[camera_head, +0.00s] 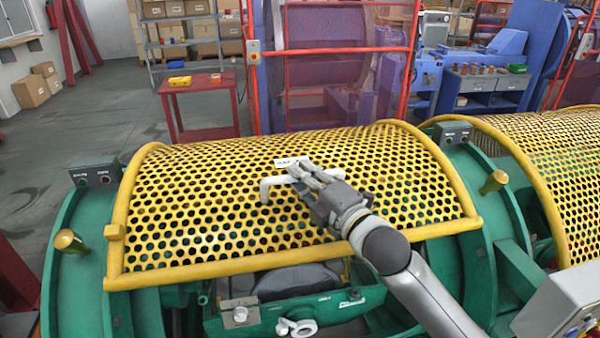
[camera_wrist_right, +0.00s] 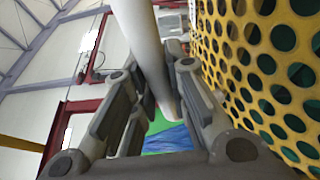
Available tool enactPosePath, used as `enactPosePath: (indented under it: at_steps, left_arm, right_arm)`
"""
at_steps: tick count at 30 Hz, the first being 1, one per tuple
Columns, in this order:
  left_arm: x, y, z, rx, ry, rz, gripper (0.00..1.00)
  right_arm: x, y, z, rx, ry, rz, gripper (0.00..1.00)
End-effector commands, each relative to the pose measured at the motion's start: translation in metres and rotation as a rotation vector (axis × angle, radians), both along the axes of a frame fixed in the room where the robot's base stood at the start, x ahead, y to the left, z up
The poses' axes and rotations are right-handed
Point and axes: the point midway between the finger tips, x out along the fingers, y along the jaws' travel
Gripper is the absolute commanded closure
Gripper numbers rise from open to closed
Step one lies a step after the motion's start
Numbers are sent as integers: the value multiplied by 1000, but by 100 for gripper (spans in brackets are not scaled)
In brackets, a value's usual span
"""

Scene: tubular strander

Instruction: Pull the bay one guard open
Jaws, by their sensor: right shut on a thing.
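The bay one guard (camera_head: 200,205) is a curved yellow perforated cover with a tubular yellow frame. It arches over the green machine body (camera_head: 75,285). Below its front rail there is a gap where a dark grey rounded part (camera_head: 297,282) shows. A white bar handle (camera_head: 268,187) sits on the guard under a small white label. My right gripper (camera_head: 308,180) is at the handle, shut around its bar. In the right wrist view the white handle (camera_wrist_right: 150,50) runs between the fingers, with the yellow mesh close at the right. My left gripper is not in view.
A second yellow mesh guard (camera_head: 560,150) stands at the right. A grey control box (camera_head: 565,305) is at the lower right. Open floor lies at the left.

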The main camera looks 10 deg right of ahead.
Motion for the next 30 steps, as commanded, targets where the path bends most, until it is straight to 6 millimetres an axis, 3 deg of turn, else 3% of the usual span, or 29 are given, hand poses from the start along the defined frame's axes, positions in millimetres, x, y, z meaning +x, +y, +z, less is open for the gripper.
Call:
enactPosePath:
  at_steps: [1,5,12,13,18,30]
  left_arm:
    - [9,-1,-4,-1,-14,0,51]
    - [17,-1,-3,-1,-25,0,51]
    - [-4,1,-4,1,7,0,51]
    - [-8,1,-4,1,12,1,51]
    - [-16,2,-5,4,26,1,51]
    - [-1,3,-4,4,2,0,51]
  right_arm:
    - [-4,0,-8,-4,4,0,100]
    - [-8,0,-7,-3,-3,0,100]
    - [-8,0,-7,-3,-3,0,100]
    - [-8,0,-6,-3,-3,0,83]
    - [-8,0,-5,-2,-6,0,63]
    - [-14,-3,-4,-1,-10,-1,63]
